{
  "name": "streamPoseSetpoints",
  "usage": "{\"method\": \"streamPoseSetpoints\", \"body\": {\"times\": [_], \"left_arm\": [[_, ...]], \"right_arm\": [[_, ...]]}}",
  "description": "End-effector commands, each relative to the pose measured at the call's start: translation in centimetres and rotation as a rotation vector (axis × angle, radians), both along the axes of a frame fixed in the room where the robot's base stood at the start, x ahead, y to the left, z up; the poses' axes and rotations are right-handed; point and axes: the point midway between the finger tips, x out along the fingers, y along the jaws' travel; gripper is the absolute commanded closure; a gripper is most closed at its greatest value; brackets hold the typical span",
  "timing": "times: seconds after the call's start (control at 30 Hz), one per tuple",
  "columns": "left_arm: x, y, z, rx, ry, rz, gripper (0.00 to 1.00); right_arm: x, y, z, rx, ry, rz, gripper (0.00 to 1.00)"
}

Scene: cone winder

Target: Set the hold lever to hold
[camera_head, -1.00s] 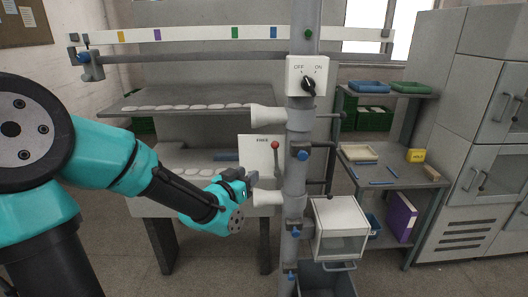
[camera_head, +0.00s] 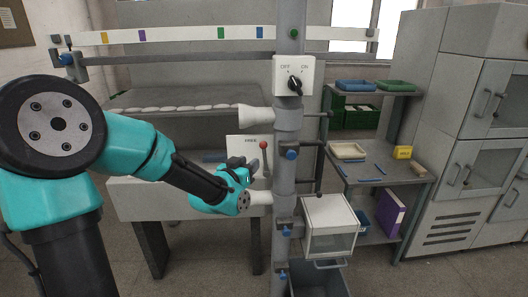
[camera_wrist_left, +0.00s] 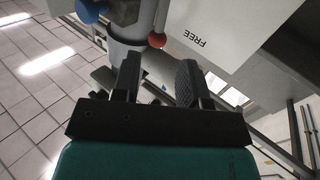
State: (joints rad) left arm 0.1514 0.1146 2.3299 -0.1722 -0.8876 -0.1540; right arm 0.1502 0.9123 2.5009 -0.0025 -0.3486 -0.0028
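The hold lever has a red ball knob (camera_head: 263,145) on a thin stem, standing in front of a white plate (camera_head: 246,142) on the grey column. The knob also shows in the left wrist view (camera_wrist_left: 157,40), beside the plate's readable word FREE (camera_wrist_left: 195,39). My left gripper (camera_head: 246,167) is just left of and below the knob. In the wrist view its two dark fingers (camera_wrist_left: 159,78) stand apart with nothing between them, and the knob lies beyond their tips, apart from them. The plate's other markings are hidden or out of view. My right gripper is not in view.
The grey column (camera_head: 285,185) stands right beside the lever, with blue knobs (camera_head: 291,154) and white cones (camera_head: 256,115) on it. An OFF/ON switch box (camera_head: 293,76) is above.

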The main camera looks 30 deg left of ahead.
Motion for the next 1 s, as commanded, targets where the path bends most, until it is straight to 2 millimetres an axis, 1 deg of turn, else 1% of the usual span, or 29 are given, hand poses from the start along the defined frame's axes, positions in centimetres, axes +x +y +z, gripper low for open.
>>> {"method": "streamPoseSetpoints", "body": {"times": [0.03,0.1,0.4,0.5,0.6,0.7,1.0], "left_arm": [[0.9,0.0,0.0,0.0,0.0,-0.001,0.6],[2.1,0.0,0.0,0.0,0.0,-0.001,0.6],[7.2,0.1,-0.1,0.001,0.001,-0.001,0.6],[8.6,0.1,0.0,0.001,-0.001,0.0,0.6],[9.5,0.2,0.0,0.0,0.0,0.0,0.6],[10.1,0.2,0.0,0.0,0.001,0.0,0.6],[10.2,0.2,0.0,0.0,0.0,0.0,0.6]], "right_arm": [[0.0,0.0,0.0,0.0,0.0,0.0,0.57],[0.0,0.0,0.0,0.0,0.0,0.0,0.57],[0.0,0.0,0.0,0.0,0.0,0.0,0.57],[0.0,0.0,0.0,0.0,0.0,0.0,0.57],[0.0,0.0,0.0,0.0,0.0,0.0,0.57],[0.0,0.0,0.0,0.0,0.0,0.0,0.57],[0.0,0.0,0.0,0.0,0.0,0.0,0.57]]}}
